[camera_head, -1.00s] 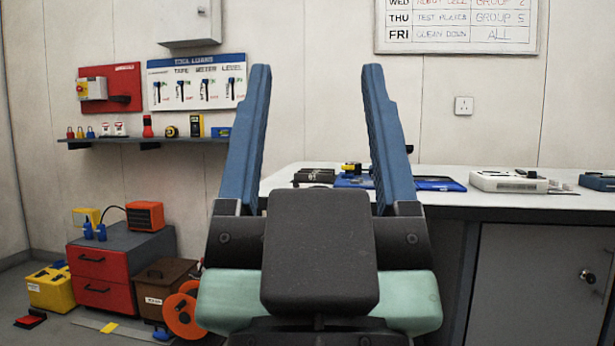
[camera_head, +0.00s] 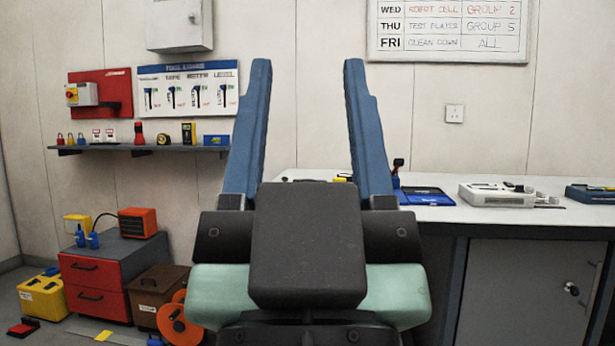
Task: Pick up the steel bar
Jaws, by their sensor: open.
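My gripper (camera_head: 308,75) is in the middle of the view with its two blue fingers pointing up and wide apart. Nothing is between the fingers; the bare wall shows through the gap. The fingers stand in front of the white workbench (camera_head: 560,218) on the right. I cannot make out a steel bar for certain. The gripper's body hides part of the benchtop and what lies behind it.
A blue tray (camera_head: 425,196), a light grey case (camera_head: 497,194) and a dark blue case (camera_head: 592,194) lie on the bench. A wall shelf (camera_head: 110,147) holds several small tools. A red drawer unit (camera_head: 95,272), a yellow box (camera_head: 43,297) and an orange reel (camera_head: 178,322) stand at lower left.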

